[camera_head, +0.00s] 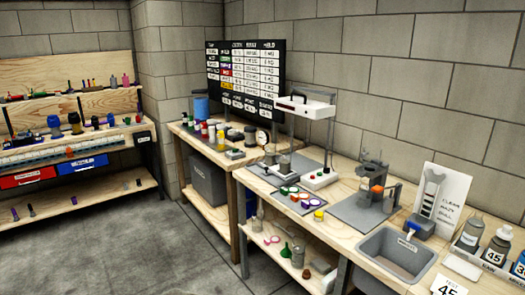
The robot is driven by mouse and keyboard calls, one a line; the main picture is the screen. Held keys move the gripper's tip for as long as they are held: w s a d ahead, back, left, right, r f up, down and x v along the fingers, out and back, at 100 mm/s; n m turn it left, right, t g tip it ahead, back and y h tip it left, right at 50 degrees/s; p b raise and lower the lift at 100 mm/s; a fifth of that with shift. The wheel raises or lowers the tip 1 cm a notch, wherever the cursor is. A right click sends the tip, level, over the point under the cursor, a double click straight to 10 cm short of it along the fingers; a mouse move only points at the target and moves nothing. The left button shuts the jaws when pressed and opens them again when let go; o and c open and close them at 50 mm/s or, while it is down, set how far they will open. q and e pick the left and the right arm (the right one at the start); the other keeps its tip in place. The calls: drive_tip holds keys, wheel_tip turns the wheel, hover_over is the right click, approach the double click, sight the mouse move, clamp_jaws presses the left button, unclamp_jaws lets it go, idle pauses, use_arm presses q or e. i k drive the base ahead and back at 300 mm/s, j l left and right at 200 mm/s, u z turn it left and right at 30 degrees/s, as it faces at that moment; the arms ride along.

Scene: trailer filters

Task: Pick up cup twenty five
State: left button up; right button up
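I cannot make out a cup marked twenty five. Small cups with coloured rings (291,190) sit on a dark mat on the bench. Neither of my grippers is in view.
A grey sink (397,252) is set in the front bench, beside a grey plate with a stand (372,185). A white press-like machine (306,105) stands further back. A wooden shelf unit (75,150) is at left. Grey floor (165,250) is open in front.

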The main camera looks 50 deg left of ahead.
sight(319, 214)
drive_tip(key=j+u, duration=0.1)
drive_tip(key=j, duration=0.7)
drive_tip(key=j+u, duration=0.1)
drive_tip(key=j, duration=0.7)
drive_tip(key=i+j, duration=0.1)
drive_tip(key=j, duration=0.7)
drive_tip(key=j+u, duration=0.15)
drive_tip(key=j, duration=0.65)
drive_tip(key=i+j+u, duration=0.1)
drive_tip(key=j, duration=0.7)
